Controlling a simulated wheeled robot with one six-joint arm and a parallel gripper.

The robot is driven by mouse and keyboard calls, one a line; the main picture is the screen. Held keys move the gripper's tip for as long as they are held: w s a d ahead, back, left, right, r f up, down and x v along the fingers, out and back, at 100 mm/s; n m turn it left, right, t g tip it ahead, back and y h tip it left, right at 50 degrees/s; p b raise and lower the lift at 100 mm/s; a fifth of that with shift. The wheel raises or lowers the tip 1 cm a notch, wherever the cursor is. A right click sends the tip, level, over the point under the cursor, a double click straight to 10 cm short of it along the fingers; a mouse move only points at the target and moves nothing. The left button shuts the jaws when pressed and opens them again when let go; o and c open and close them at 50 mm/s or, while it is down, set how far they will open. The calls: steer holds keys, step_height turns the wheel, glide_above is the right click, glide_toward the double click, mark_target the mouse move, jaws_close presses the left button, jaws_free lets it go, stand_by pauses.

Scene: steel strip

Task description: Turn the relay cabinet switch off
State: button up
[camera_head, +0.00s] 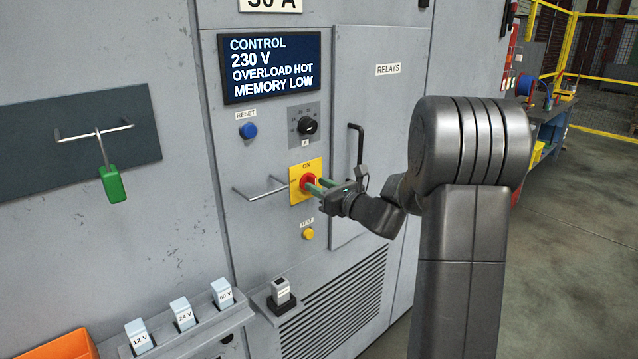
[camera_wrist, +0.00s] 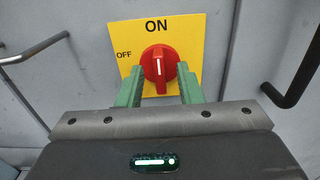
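The relay cabinet switch is a red rotary knob (camera_head: 308,182) on a yellow plate (camera_head: 296,194) marked ON at the top. In the wrist view the red knob (camera_wrist: 160,69) has its white mark nearly upright, toward ON, and OFF is printed on the left of the yellow plate (camera_wrist: 188,27). My gripper (camera_head: 316,186) reaches the switch from the right. Its green fingers (camera_wrist: 160,88) are apart, one on each side of the knob's lower part. A gap seems to show on both sides, though contact is hard to judge.
A bar handle (camera_head: 262,190) sticks out left of the switch. A black door handle (camera_head: 357,150) is to the right on the RELAYS door (camera_head: 385,110). A selector (camera_head: 308,126) and blue button (camera_head: 248,131) are above, a yellow button (camera_head: 308,234) below.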

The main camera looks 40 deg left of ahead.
steer(key=shift+a, duration=0.3)
jaws_close()
